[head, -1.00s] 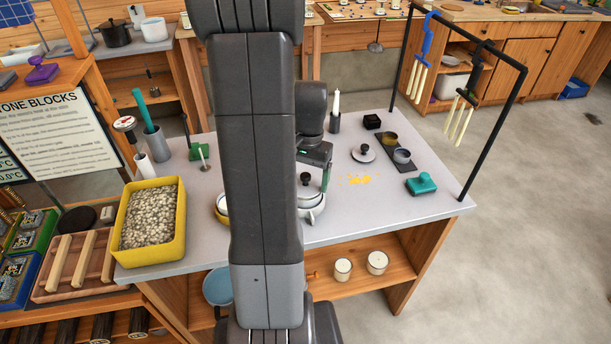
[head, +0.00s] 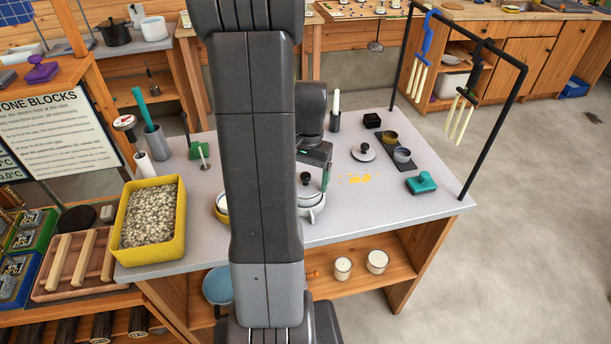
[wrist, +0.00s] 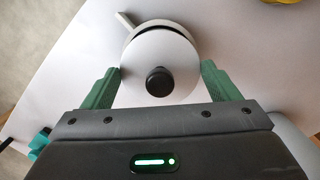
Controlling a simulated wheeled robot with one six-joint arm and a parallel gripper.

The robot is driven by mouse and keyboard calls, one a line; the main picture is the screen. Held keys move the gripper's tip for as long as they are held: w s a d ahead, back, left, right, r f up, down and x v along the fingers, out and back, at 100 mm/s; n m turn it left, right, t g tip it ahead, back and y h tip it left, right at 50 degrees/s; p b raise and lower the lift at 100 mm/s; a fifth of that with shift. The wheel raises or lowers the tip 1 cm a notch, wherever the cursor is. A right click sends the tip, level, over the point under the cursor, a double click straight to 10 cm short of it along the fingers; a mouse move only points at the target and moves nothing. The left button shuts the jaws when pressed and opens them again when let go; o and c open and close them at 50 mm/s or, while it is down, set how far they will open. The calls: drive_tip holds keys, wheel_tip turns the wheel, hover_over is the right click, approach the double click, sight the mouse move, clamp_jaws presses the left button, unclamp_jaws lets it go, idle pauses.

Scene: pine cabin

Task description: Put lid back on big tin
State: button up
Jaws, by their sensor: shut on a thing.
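My gripper (wrist: 160,68) has its two green fingers on either side of a round pale lid (wrist: 165,47) with a black knob, shut on its rim. In the head view my gripper (head: 316,165) is partly hidden behind my arm, with the lid (head: 309,193) under it. A white round vessel with a side handle (wrist: 125,21), which looks like the big tin, is directly below the lid. It also shows in the head view (head: 314,212). I cannot tell whether the lid touches its rim or is seated.
A second knobbed lid (head: 363,154) lies on the grey table (head: 350,222).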

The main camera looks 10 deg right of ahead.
idle(0.4)
drive_tip(key=o, duration=0.9)
drive_tip(key=shift+r+p, duration=2.9)
drive_tip(key=shift+r, duration=0.65)
drive_tip(key=shift+c, duration=0.5)
clamp_jaws()
